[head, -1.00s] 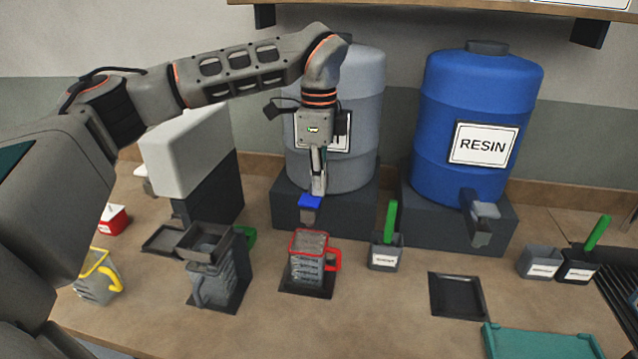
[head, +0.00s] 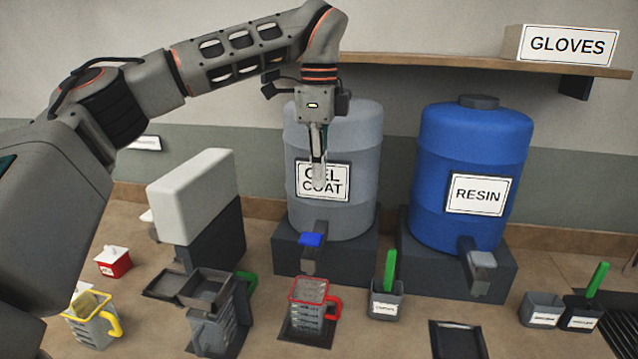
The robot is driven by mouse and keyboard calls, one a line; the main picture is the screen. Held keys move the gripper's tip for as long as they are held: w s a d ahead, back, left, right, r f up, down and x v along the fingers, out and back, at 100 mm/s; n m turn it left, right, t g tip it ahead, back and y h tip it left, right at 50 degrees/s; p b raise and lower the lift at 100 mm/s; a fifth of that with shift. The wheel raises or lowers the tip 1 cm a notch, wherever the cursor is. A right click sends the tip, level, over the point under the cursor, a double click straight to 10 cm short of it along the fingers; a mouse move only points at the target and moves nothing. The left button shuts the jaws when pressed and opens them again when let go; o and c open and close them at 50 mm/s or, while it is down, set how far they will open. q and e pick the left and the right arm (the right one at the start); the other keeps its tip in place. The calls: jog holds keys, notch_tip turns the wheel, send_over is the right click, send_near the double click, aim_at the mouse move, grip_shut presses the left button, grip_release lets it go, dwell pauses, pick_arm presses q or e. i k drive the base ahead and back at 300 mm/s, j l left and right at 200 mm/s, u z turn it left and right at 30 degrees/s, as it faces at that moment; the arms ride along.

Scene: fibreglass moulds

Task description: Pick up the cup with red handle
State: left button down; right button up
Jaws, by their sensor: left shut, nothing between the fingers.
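The cup with red handle (head: 311,306) stands upright on a dark square pad below the grey gel coat drum (head: 361,150). The cup is clear with a red rim, and its handle points right. The drum's tap with a blue lever (head: 311,241) is just above and behind the cup. My left gripper (head: 319,184) is shut and empty, pointing down in front of the drum's label, well above the tap and cup. My right gripper is not in view.
A cup with yellow handle (head: 92,318) stands at the left. A grey holder with green tool (head: 387,297) is right of the red cup. The blue resin drum (head: 470,140) stands behind. A shelf (head: 450,67) with a gloves box (head: 566,45) is above.

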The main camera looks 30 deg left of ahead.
aim_at(308, 297)
jog(key=k, duration=1)
